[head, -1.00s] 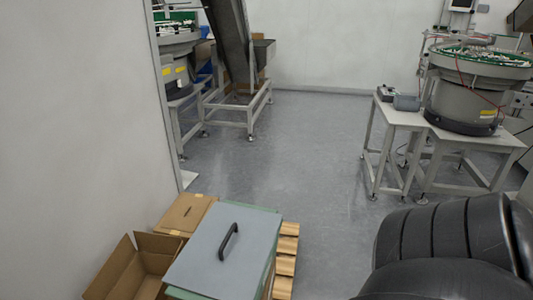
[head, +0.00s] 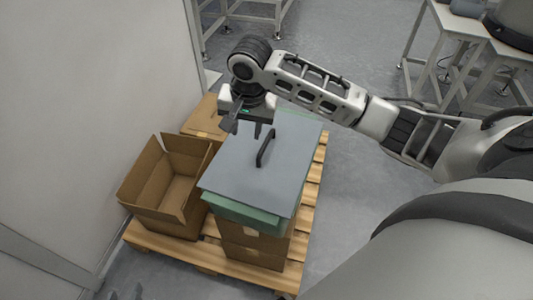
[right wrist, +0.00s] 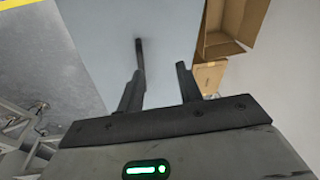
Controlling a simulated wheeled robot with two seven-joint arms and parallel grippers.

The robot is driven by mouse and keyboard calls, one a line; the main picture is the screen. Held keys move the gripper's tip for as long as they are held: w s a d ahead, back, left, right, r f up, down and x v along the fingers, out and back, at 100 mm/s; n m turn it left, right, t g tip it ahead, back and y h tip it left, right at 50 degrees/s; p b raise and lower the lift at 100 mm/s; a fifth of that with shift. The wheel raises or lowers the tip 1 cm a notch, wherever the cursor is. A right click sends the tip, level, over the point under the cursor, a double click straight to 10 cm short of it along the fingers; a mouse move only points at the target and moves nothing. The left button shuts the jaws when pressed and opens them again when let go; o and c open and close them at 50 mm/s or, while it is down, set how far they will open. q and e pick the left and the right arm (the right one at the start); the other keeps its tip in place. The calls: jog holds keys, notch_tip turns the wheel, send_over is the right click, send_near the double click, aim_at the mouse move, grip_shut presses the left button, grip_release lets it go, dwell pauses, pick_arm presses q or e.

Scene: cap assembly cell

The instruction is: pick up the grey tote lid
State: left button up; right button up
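The grey tote lid (head: 240,175) lies flat on a green tote (head: 245,215), with a black bar handle (head: 266,148) standing up from it. My right gripper (head: 245,127) is over the lid's far left edge, behind and left of the handle. In the right wrist view its two fingers (right wrist: 158,72) are apart with nothing between them. The handle (right wrist: 140,52) there shows just beyond the left fingertip, and I cannot tell whether they touch. A small dark shape at the head view's lower left edge may be part of my left gripper; its fingers cannot be made out.
The tote stands on cardboard boxes on a wooden pallet (head: 292,272). An open cardboard box (head: 165,185) is left of it, and a closed box (head: 205,118) is behind. A wall (head: 80,110) runs along the left. Machine tables (head: 440,50) stand at the upper right.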

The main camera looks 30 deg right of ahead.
jog(key=d+r+m+h, duration=0.1)
jog(key=d+r+m, duration=0.1)
jog(key=d+r, duration=0.2)
jog(key=g+b, duration=0.1)
jog(key=b, duration=0.1)
send_near(266, 141)
jog(key=shift+m, duration=0.3)
notch_tip(266, 141, down, 6)
jog(key=shift+w+r, duration=0.15)
jog(key=shift+r, duration=0.1)
jog(key=f, duration=0.3)
jog(key=d+f+b, duration=0.1)
jog(key=f, duration=0.1)
jog(key=shift+w, duration=0.3)
pick_arm(q)
jog(key=shift+w+d+f+t, duration=0.15)
jog(key=shift+f+t, duration=0.15)
jog(key=shift+f, duration=0.15)
pick_arm(e)
grip_shut()
